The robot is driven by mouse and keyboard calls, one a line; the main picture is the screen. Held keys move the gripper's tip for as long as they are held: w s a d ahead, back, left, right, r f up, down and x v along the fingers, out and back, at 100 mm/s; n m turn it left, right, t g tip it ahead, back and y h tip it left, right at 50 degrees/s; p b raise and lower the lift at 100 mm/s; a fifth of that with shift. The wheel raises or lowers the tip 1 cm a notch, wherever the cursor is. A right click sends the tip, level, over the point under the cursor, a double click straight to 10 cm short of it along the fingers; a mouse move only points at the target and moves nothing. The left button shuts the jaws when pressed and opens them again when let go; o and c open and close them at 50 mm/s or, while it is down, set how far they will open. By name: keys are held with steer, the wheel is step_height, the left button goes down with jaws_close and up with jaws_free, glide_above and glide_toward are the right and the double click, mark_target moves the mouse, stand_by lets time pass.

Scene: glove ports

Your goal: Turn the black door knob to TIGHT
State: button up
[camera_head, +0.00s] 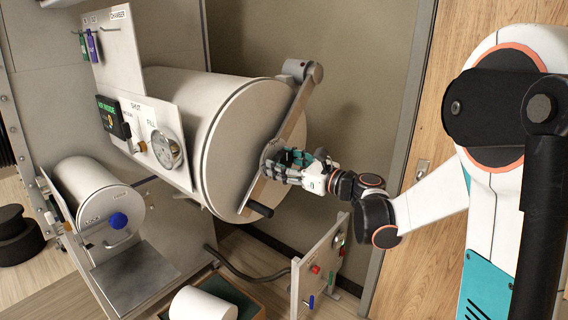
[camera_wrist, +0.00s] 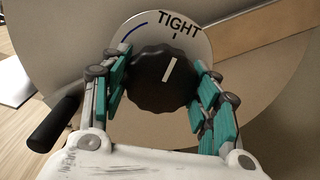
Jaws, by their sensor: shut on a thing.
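The black door knob (camera_wrist: 150,84) is round with a scalloped edge and a white pointer line. It sits in front of a pale dial plate (camera_wrist: 132,28) with TIGHT printed at the top, a short black tick below the word and a blue arc to its left. The pointer leans slightly right of upright and points roughly at the tick. My gripper (camera_wrist: 163,90) has its teal-padded fingers on both sides of the knob, shut on it. In the head view my gripper (camera_head: 275,162) is at the bar across the large round door (camera_head: 232,140) and hides most of the knob.
A black handle (camera_head: 260,209) sticks out at the bar's lower end, near my gripper; it shows left in the wrist view (camera_wrist: 54,124). A small panel (camera_head: 320,264) with coloured knobs stands below my wrist. A smaller cylinder (camera_head: 100,203) with a blue knob is left.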

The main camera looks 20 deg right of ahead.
stand_by(0.3)
steer(key=o, duration=1.1)
steer(key=shift+c, duration=0.2)
steer(key=v, duration=1.2)
